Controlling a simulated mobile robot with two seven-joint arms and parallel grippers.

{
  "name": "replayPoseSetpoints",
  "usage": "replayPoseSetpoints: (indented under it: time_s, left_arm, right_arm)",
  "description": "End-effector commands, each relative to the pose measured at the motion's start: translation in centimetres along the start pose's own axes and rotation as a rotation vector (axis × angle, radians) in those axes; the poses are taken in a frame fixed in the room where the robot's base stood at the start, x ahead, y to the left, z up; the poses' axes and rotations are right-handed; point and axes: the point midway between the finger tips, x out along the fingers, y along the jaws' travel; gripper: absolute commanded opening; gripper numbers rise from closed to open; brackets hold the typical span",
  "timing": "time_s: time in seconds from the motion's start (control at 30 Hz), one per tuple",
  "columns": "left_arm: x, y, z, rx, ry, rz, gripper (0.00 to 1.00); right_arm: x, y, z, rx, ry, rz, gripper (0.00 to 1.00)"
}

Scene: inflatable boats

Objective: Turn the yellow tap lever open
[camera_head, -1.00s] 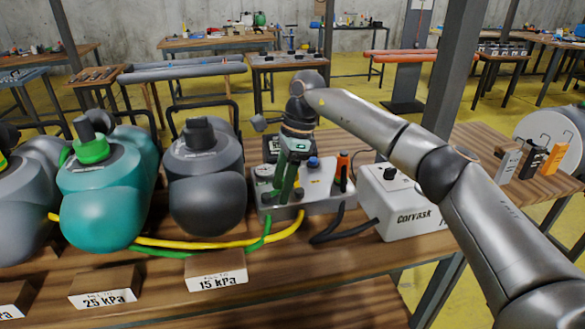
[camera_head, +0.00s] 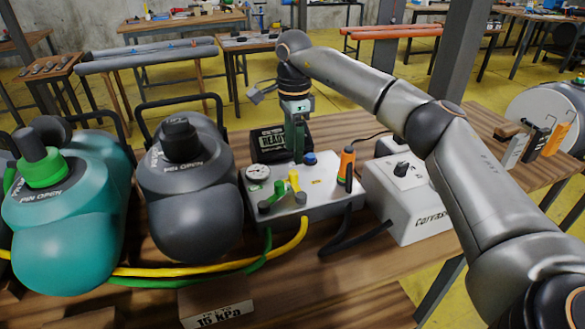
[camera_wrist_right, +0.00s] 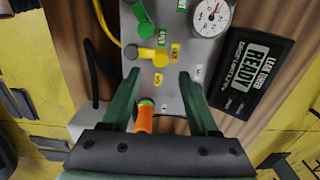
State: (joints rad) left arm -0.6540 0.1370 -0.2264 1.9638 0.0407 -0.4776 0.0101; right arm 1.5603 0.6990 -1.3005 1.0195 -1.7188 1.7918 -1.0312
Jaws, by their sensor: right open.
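The yellow tap lever (camera_head: 294,181) stands on the grey control box beside the green tap lever (camera_head: 279,187). In the right wrist view the yellow lever (camera_wrist_right: 154,55) lies just beyond my fingertips, below the green lever (camera_wrist_right: 142,20). My right gripper (camera_head: 299,158) is over the box, behind the yellow lever in the head view. Its two green fingers (camera_wrist_right: 160,76) are apart, with nothing held between them. I cannot tell whether a finger touches the lever. My left gripper is not in view.
A READY display (camera_head: 268,143) stands behind, a white Corvask unit (camera_head: 412,190) at right. Dark grey (camera_head: 190,195) and teal (camera_head: 66,215) pumps stand left. Yellow and green hoses run in front.

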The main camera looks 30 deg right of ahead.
Motion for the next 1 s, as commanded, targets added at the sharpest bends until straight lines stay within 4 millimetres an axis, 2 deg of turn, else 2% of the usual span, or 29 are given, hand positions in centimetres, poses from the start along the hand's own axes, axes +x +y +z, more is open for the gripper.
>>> replayPoseSetpoints:
  time_s: [0.03, 0.1, 0.3, 0.5, 0.73, 1.0]
  left_arm:
    - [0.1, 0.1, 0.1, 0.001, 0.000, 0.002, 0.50]
    - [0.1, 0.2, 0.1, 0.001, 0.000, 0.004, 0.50]
    - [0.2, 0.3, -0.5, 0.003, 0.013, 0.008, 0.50]
    - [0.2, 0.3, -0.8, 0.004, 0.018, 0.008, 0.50]
    - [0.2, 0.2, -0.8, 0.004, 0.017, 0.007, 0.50]
    - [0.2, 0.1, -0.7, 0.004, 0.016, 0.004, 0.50]
  right_arm:
    - [1.3, 0.1, 0.0, -0.001, 0.001, 0.003, 0.60]
    - [2.6, 0.1, 0.0, -0.001, 0.001, 0.002, 0.60]
    - [5.4, 0.0, 0.0, -0.001, 0.000, 0.000, 0.60]
    - [6.3, 0.0, 0.0, -0.001, -0.001, -0.001, 0.60]
    - [6.4, 0.0, 0.0, -0.001, -0.001, -0.001, 0.60]
    - [6.3, 0.0, 0.1, -0.001, -0.001, -0.001, 0.31]
